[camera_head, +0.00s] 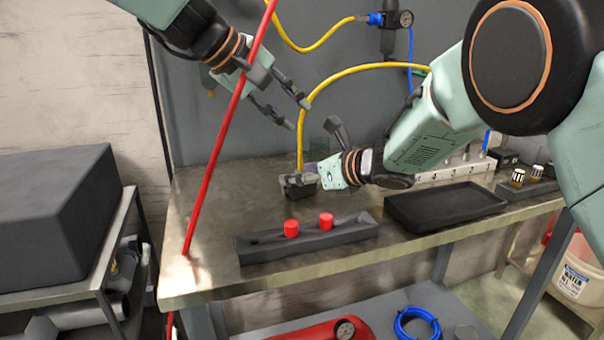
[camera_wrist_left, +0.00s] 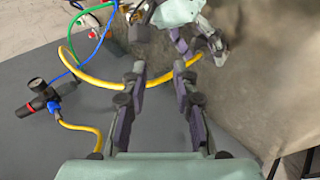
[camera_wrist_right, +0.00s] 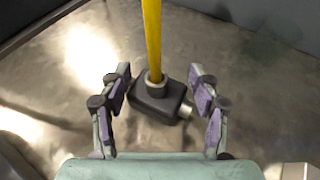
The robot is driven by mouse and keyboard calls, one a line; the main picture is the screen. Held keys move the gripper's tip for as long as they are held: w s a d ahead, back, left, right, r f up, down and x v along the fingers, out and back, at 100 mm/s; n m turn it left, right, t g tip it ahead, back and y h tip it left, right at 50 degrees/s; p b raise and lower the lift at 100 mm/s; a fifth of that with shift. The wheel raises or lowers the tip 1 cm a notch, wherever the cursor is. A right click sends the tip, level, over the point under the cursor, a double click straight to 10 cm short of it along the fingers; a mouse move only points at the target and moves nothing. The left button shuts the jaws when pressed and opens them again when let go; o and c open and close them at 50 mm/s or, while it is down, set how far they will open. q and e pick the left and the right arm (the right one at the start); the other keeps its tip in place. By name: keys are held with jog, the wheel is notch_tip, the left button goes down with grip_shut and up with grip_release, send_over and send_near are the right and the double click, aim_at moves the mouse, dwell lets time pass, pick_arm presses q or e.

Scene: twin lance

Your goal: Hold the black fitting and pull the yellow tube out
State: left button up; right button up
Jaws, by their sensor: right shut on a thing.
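The black fitting (camera_head: 298,187) is on the bench at its middle; it also shows between the fingers in the right wrist view (camera_wrist_right: 158,97). The yellow tube (camera_head: 345,74) rises from the fitting's collar, then arches right; it also shows in the right wrist view (camera_wrist_right: 152,40). My right gripper (camera_head: 305,180) is shut on the black fitting, one finger on each side. My left gripper (camera_head: 299,116) is open beside the tube's upright part, above the fitting. In the left wrist view, the tube (camera_wrist_left: 92,79) runs across near the open fingertips (camera_wrist_left: 160,68); I cannot tell whether they touch it.
A thin red line (camera_head: 220,145) slants down in front of my left gripper to the bench's left edge. A dark block with two red caps (camera_head: 308,240) lies in front, and a black tray (camera_head: 445,207) to the right. A regulator (camera_head: 390,25) hangs on the back wall.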

aim_at(299, 145)
pick_arm(q)
jog(key=shift+w+d+f+n+t+y, duration=0.3)
jog(key=shift+w+f+n, duration=1.05)
jog(key=shift+n, duration=2.4)
jog(key=shift+w+d+f+n+t+y, duration=0.3)
jog(key=shift+w+f+n, duration=1.05)
jog(key=shift+n, duration=2.45)
jog(key=shift+w+d+f+n+t+y, duration=0.3)
jog(key=shift+w+f+n, duration=0.4)
jog(key=shift+f+n, duration=2.2)
jog(key=shift+r+n, duration=0.85)
jog(key=shift+r, duration=0.1)
jog(key=shift+c, duration=0.5)
grip_shut()
